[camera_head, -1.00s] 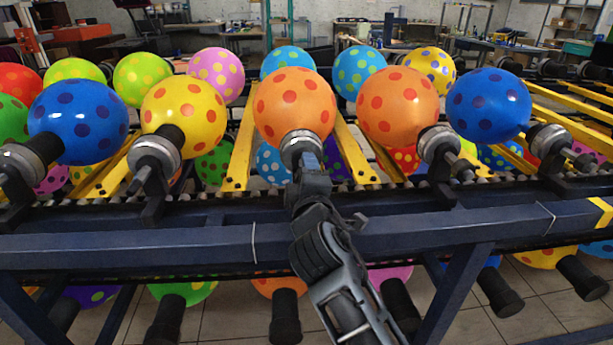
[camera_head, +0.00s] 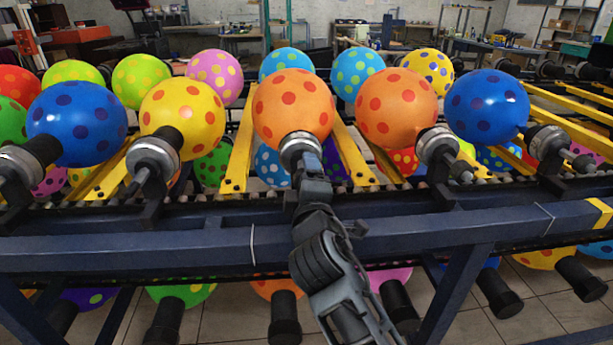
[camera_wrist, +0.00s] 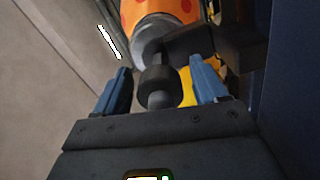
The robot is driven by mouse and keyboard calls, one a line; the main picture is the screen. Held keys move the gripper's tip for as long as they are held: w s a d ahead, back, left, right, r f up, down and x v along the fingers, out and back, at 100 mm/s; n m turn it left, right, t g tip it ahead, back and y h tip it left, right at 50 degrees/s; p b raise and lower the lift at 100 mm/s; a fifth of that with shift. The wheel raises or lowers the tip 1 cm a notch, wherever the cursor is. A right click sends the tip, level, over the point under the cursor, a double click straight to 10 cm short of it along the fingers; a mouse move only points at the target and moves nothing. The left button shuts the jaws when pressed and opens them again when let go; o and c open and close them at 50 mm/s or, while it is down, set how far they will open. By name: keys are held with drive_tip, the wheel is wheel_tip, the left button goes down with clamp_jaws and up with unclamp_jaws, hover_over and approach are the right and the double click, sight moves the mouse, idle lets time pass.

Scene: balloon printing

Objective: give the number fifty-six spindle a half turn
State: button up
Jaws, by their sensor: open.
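The middle orange balloon with red dots (camera_head: 294,105) sits on a spindle with a grey metal collar (camera_head: 300,146). No number can be read on any spindle. My gripper (camera_head: 309,167) is at the near end of this spindle, and my arm hides most of the spindle's shaft. In the wrist view my gripper (camera_wrist: 159,70) is open. Its two blue fingers stand on either side of the dark spindle end (camera_wrist: 158,87), with visible gaps. The grey collar (camera_wrist: 155,40) and the orange balloon (camera_wrist: 165,8) lie beyond the fingers.
Neighbouring spindles carry a yellow balloon (camera_head: 182,115) on the left and another orange balloon (camera_head: 397,106) on the right. A dark blue rail (camera_head: 150,250) runs across in front. A dark bracket (camera_wrist: 205,42) is close to the right finger.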

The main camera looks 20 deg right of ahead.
drive_tip(key=v, duration=0.6)
drive_tip(key=shift+s, duration=0.25)
